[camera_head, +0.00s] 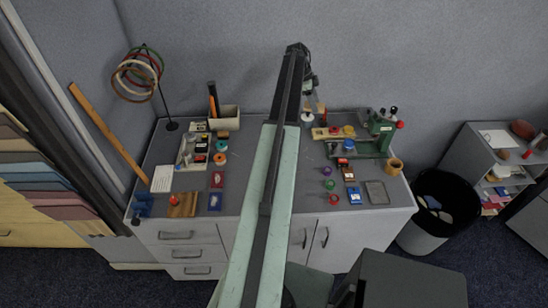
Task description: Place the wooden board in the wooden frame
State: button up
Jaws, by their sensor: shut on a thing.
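My gripper (311,92) hangs from the arm's far end, above the back of the table and right of its middle. It is small in view and partly hidden by its own arm. It is shut on a small tan piece, which looks like the wooden board (319,106); its outline is hard to make out. I cannot tell whether this is the wooden frame. The gripper appears above it and apart.
A green machine (379,128) and a wooden cup (393,166) stand at the right. A beige box (228,118), a ring stand (162,100) and a striped wooden block (183,205) are left. Small coloured items crowd both sides. My arm hides the table's middle.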

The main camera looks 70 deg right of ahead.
jog(key=shift+s+a+r, duration=0.15)
jog(key=shift+s+a, duration=0.05)
jog(key=shift+s, duration=0.05)
jog(key=shift+s+d+f, duration=0.15)
jog(key=shift+f, duration=0.05)
jog(key=a+f+n+b, duration=0.1)
jog(key=a+f+b, duration=0.4)
jog(key=a, duration=0.4)
jog(key=a+f+n+b, duration=0.1)
jog(key=a+f+b, duration=0.5)
jog(key=a, duration=0.4)
jog(key=a+f+h+b, duration=0.1)
jog(key=a+f+b, duration=0.4)
jog(key=a, duration=0.5)
jog(key=shift+w+a+f+n+t+b, duration=0.25)
jog(key=shift+w+f+n+t+b, duration=0.05)
jog(key=shift+n+b, duration=0.1)
jog(key=w+d, duration=0.3)
jog(key=w, duration=0.1)
jog(key=w+d, duration=0.2)
jog(key=w, duration=0.2)
jog(key=w+d+f+b, duration=0.1)
jog(key=w+d, duration=0.2)
jog(key=w, duration=0.1)
jog(key=shift+w+d+f, duration=0.1)
jog(key=shift+w+d, duration=0.1)
jog(key=shift+d, duration=0.15)
